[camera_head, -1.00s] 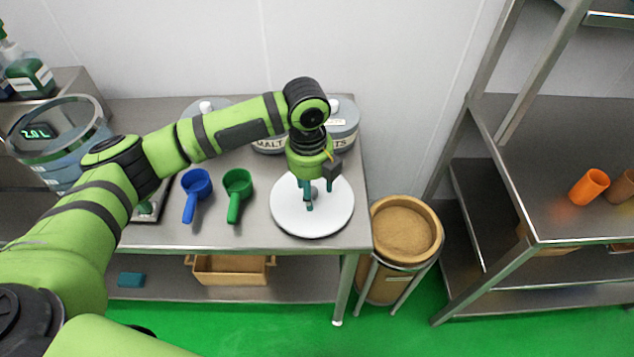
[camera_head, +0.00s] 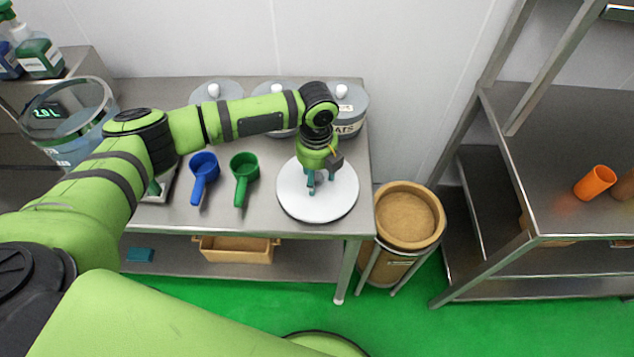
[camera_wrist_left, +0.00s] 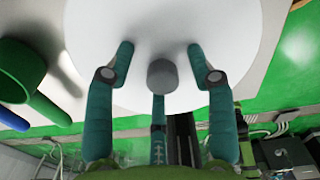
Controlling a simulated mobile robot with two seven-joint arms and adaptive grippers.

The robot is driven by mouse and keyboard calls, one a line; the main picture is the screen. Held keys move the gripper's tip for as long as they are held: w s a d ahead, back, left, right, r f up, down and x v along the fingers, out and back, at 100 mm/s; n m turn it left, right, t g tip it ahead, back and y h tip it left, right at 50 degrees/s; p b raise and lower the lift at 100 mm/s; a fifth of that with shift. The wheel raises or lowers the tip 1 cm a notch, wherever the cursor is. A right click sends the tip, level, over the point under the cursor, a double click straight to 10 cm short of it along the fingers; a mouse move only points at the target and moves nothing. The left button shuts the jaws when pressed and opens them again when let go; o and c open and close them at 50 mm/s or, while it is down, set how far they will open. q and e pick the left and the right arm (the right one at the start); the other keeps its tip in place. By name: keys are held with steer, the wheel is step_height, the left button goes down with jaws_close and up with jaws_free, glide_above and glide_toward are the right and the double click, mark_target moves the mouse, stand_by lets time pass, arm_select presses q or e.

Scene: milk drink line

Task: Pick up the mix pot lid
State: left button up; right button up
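The mix pot lid (camera_head: 296,204) is a round white disc lying flat near the right end of the steel table. In the left wrist view the lid (camera_wrist_left: 225,20) fills the top, with a short grey knob (camera_wrist_left: 162,76) at its middle. My left gripper (camera_head: 320,187) points down over the lid. In the left wrist view its teal fingers (camera_wrist_left: 160,52) are spread around the knob, with gaps on both sides. It is open and empty. In the head view the gripper partly hides the knob. My right gripper is not in view.
A blue scoop (camera_head: 203,168) and a green scoop (camera_head: 244,172) lie left of the lid. Lidded grey canisters (camera_head: 349,110) stand behind it. A tan bin (camera_head: 405,222) stands right of the table. A clear 2.0 L vessel (camera_head: 75,125) is at the left.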

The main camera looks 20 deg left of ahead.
arm_select(q)
jaws_close()
steer(key=shift+r, duration=0.1)
